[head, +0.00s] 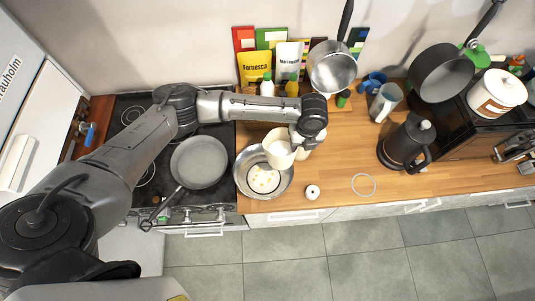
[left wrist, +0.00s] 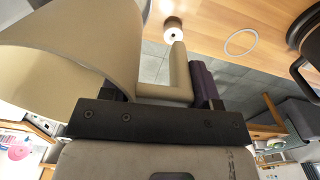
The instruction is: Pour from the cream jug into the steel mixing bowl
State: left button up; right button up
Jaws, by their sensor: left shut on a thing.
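The cream jug (head: 277,154) is held over the right part of the steel mixing bowl (head: 243,183) and looks tilted. The bowl sits on the wooden counter right of the stove and has something pale with yellow-orange spots in it. My left gripper (head: 302,142) is shut on the jug's handle. In the left wrist view the cream-coloured jug (left wrist: 75,45) fills the upper left, with its handle (left wrist: 178,82) against a dark finger. No stream of liquid can be made out. The right gripper is not in view.
A grey frying pan (head: 199,162) sits on the stove left of the bowl. A small white roll-like item (head: 312,191) and a pale ring (head: 363,185) lie on the counter, with a dark kettle (head: 405,146) further right. Bottles and packets stand behind.

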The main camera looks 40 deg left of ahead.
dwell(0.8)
pick_arm(q)
notch_tip(320, 180, down, 5)
jog(key=shift+r+b, duration=0.1)
jog(key=shift+b, duration=0.9)
dwell(0.4)
jog(key=shift+w+d+r+t+h+p, duration=0.15)
jog(key=shift+w+r+t+h+p, duration=0.05)
jog(key=shift+r+t+h+p, duration=0.75)
jog(key=shift+r, duration=0.1)
